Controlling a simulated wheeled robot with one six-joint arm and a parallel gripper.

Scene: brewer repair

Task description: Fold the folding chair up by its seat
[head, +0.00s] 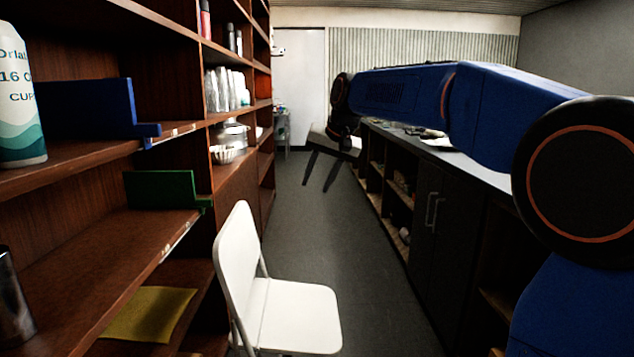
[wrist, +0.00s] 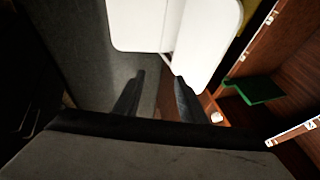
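The white folding chair stands unfolded in the aisle. In the head view its flat seat (head: 295,317) is at the bottom centre and its upright backrest (head: 237,255) is beside the left shelves. In the wrist view the seat (wrist: 143,25) is at the top, with the backrest (wrist: 210,38) to its right. My gripper (head: 317,186) hangs further down the aisle beyond the chair, with two dark fingers pointing down and spread apart. In the wrist view my gripper (wrist: 157,88) is open and empty, apart from the chair. The chair's legs are mostly hidden.
A dark cabinet (head: 425,220) lines the right.

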